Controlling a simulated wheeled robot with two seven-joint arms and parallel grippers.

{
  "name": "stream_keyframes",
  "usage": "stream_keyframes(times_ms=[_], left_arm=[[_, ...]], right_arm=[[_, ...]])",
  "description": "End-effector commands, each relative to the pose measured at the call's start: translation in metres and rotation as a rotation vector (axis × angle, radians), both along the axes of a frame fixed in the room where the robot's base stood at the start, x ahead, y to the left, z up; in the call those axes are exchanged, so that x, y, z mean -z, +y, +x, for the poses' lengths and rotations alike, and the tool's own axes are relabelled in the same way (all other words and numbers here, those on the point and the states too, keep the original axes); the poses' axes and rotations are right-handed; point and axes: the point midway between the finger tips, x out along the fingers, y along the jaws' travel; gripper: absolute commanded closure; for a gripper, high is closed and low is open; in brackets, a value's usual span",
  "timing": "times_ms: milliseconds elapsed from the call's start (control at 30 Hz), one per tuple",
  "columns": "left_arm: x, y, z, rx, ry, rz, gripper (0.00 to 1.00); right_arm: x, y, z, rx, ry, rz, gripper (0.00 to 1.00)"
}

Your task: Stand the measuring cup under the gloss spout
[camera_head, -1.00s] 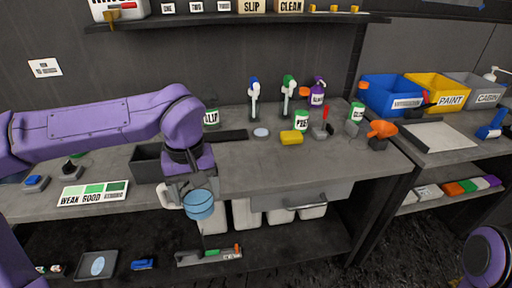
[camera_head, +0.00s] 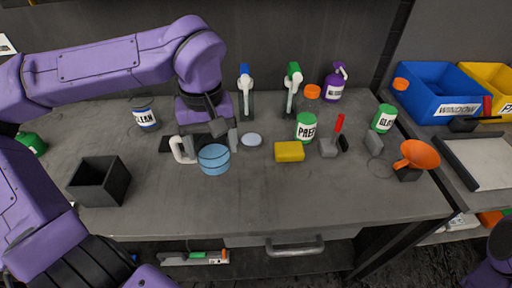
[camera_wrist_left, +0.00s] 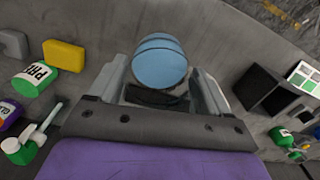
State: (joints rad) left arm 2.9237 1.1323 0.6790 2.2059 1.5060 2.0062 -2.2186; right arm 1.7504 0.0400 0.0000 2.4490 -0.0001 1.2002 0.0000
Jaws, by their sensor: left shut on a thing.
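The measuring cup, a translucent blue round cup (camera_head: 214,160), is held in my left gripper (camera_head: 210,143) over the workbench. In the left wrist view the cup (camera_wrist_left: 160,62) sits between the two grey fingers, which are shut on it. The cup is in front and to the left of both. I see no gloss label on either spout. A green-topped jar, apparently marked gloss (camera_head: 384,118), stands at the right. My right gripper is not in view.
A yellow sponge (camera_head: 289,151), a PREP jar (camera_head: 306,127) and a pale disc (camera_head: 251,139) lie right of the cup. A black open box (camera_head: 100,182) stands at the left. The front middle of the bench is clear.

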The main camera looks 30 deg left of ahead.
Motion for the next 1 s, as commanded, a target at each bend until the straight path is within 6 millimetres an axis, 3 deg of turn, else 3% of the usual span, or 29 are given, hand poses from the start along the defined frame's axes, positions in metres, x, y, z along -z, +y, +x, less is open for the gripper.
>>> stream_keyframes(times_ms=[133, 367, 400, 533, 733, 900, 1000], left_arm=[[0.007, -0.002, 0.014, -0.004, 0.001, 0.004, 0.58], [0.039, -0.01, 0.086, -0.006, 0.006, 0.004, 0.58], [0.051, -0.011, 0.095, -0.005, 0.008, 0.003, 0.58], [0.08, -0.015, 0.119, -0.003, 0.006, 0.002, 0.58], [0.102, -0.018, 0.137, -0.003, 0.004, 0.0, 0.58], [0.13, -0.018, 0.137, 0.0, 0.003, 0.0, 0.58], [0.133, -0.018, 0.137, -0.001, 0.001, 0.001, 0.58]], right_arm=[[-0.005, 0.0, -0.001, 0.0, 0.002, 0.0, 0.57], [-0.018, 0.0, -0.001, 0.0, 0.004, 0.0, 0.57], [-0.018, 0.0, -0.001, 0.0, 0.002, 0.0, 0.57], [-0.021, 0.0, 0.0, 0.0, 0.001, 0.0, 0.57], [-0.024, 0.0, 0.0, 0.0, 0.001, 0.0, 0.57], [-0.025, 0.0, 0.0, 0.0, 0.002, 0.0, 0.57], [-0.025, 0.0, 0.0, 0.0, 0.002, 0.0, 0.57]])
